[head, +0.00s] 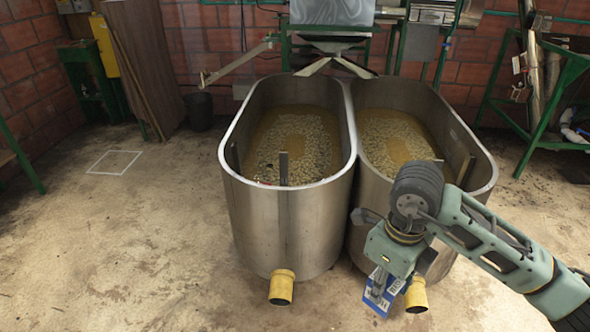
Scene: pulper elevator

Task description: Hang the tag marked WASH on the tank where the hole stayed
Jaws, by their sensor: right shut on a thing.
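Two steel tanks stand side by side, the left tank (285,225) and the right tank (478,185). Both hold brown liquid with a patch of pale beans, the left beans (300,140) and the right beans (395,140). I cannot make out a hole in either surface. My right gripper (388,276) is low in front of the right tank, shut on a blue and white tag (378,292). The tag hangs tilted beside the right yellow outlet pipe (416,295); its lettering is too small to read. My left gripper is out of view.
A yellow outlet pipe (281,287) sticks out of the left tank's front. Machinery (333,38) stands behind the tanks, and a green-framed stand (545,125) is at right. A dark bucket (199,111) is at the back left.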

